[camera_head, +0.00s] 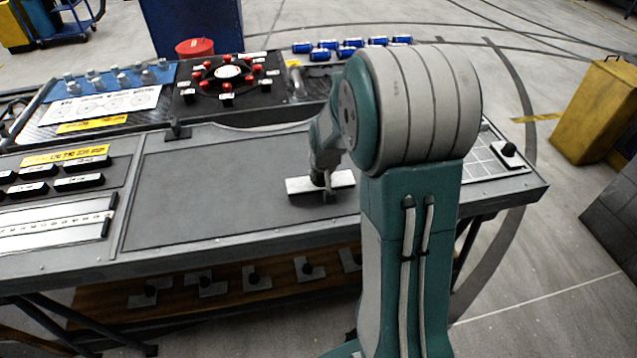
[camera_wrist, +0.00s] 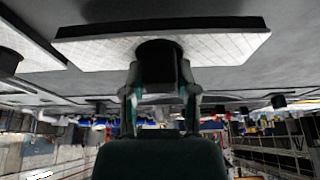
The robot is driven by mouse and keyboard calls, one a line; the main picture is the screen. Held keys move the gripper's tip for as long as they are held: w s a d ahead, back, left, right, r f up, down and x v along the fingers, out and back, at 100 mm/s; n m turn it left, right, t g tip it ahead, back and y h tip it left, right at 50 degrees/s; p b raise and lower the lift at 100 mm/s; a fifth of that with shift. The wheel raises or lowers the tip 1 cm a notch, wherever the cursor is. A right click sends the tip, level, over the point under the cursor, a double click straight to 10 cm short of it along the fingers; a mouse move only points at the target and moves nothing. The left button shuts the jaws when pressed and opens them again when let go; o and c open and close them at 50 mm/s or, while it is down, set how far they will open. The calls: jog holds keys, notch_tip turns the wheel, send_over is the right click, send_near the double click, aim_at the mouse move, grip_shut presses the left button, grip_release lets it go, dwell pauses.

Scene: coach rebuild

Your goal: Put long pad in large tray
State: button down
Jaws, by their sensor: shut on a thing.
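The long pad (camera_head: 300,185) is a pale, flat, oblong plate with a dark round knob in its middle. My gripper (camera_head: 326,184) is shut on that knob, over the wide dark-grey panel (camera_head: 210,185) in the bench top. I cannot tell whether the pad touches the panel. In the wrist view the pad (camera_wrist: 215,47) spans the upper part, with my gripper's fingers (camera_wrist: 160,75) around the knob. I cannot tell for sure which surface is the large tray; the wide framed panel is the largest flat area. My arm hides part of its right side.
A gridded white plate (camera_head: 478,165) with a black knob (camera_head: 508,149) lies at the bench's right end. Black labelled bars (camera_head: 80,182) and a white ruled strip (camera_head: 55,228) lie left. A red-knobbed fixture (camera_head: 228,75) and blue cylinders (camera_head: 350,46) stand behind. Several knobbed plates lie on the lower shelf (camera_head: 180,305).

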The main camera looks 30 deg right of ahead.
aim_at(318, 183)
notch_tip(318, 183, down, 3)
jog(key=shift+w+a+r, duration=0.1)
jog(key=shift+a, duration=0.05)
jog(key=shift+a+f, duration=0.2)
jog(key=shift+f, duration=0.1)
jog(key=shift+a, duration=0.35)
jog(key=shift+c, duration=1.9)
grip_release()
jog(key=shift+d, duration=0.45)
